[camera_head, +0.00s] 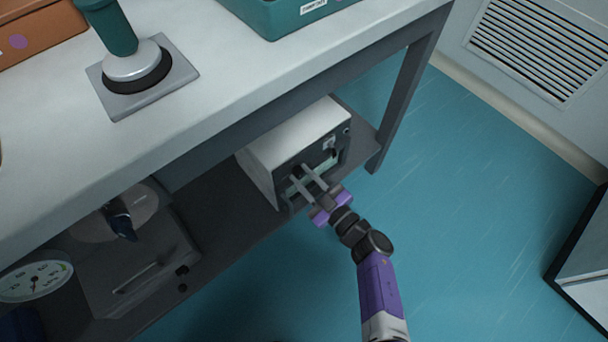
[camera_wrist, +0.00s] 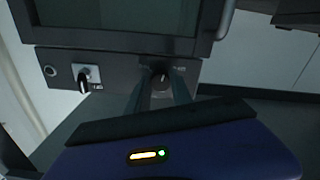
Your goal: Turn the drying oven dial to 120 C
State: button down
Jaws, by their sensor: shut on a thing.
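The drying oven (camera_head: 296,134) is a pale box with a dark front, on the low shelf under the bench. Its window and dark control panel (camera_wrist: 115,73) fill the upper part of the wrist view. The small dark dial (camera_wrist: 161,78) sits on this panel, with a light pointer mark. My gripper (camera_head: 300,174) reaches the oven front from the lower right. In the wrist view my gripper (camera_wrist: 162,84) has one finger on each side of the dial and is shut on it. The scale around the dial is too small and covered to read.
A switch (camera_wrist: 84,80) and a round fitting (camera_wrist: 51,71) are on the panel left of the dial. The bench top (camera_head: 225,85) overhangs the oven. A bench leg (camera_head: 405,95) stands to its right.

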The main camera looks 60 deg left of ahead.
jog(key=m, duration=0.4)
jog(key=shift+f+m, duration=0.1)
jog(key=shift+m, duration=0.2)
jog(key=m, duration=0.4)
jog(key=shift+p, duration=0.4)
jog(key=shift+m, duration=0.3)
jog(key=c, duration=1.1)
grip_release()
jog(key=shift+w+d+p, duration=0.2)
jog(key=shift+d+p, duration=0.6)
jog(key=shift+d, duration=1.2)
jog(key=shift+w+d+p, duration=0.15)
jog(key=shift+d+p, duration=0.6)
jog(key=shift+d, duration=1.2)
